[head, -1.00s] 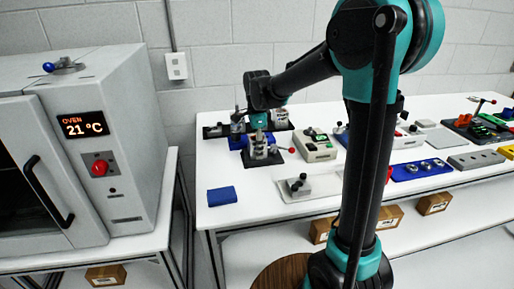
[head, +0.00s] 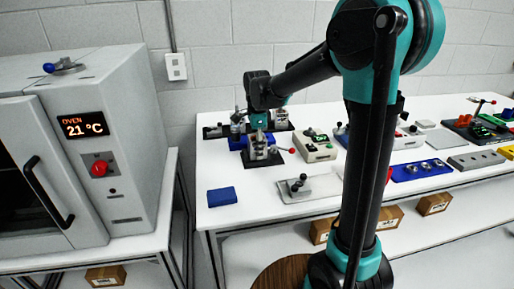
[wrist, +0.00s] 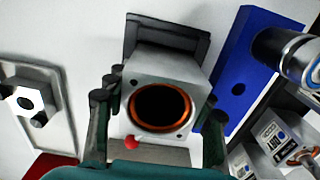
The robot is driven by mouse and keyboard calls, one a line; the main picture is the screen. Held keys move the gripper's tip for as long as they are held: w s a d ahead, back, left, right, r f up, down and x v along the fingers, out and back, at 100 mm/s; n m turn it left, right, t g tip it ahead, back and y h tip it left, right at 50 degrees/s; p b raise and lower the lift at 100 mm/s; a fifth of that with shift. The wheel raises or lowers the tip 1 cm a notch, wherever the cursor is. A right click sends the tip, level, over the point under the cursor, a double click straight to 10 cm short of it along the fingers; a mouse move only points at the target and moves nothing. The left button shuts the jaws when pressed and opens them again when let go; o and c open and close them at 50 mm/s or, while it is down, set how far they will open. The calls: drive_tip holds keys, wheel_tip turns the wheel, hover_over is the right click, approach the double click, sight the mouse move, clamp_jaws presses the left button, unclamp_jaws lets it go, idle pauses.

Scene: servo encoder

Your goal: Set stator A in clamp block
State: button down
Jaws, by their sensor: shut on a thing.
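Stator A (wrist: 184,68) is a grey square housing with a dark round bore ringed in copper, seen from above in the wrist view. My gripper (wrist: 163,88) is shut on it, with dark fingers at its left and right sides. The clamp block (wrist: 165,35) shows as a dark base beyond the stator, with a red lever knob (wrist: 131,142) near the stator's lower left corner. In the head view my gripper (head: 258,138) is over the clamp block's black base (head: 266,160). I cannot tell whether the stator is seated.
A light plate with a hex fitting (wrist: 28,103) lies left. In the head view, a grey-green instrument (head: 316,147) stands right of the clamp; the bench's front left is mostly clear.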

drive_tip(key=shift+r, duration=0.15)
idle(0.5)
drive_tip(key=shift+f, duration=0.25)
idle(0.4)
drive_tip(key=shift+r, duration=0.25)
idle(0.4)
drive_tip(key=shift+c, duration=1)
unclamp_jaws()
drive_tip(key=shift+r, duration=0.15)
drive_tip(key=shift+r, duration=2.95)
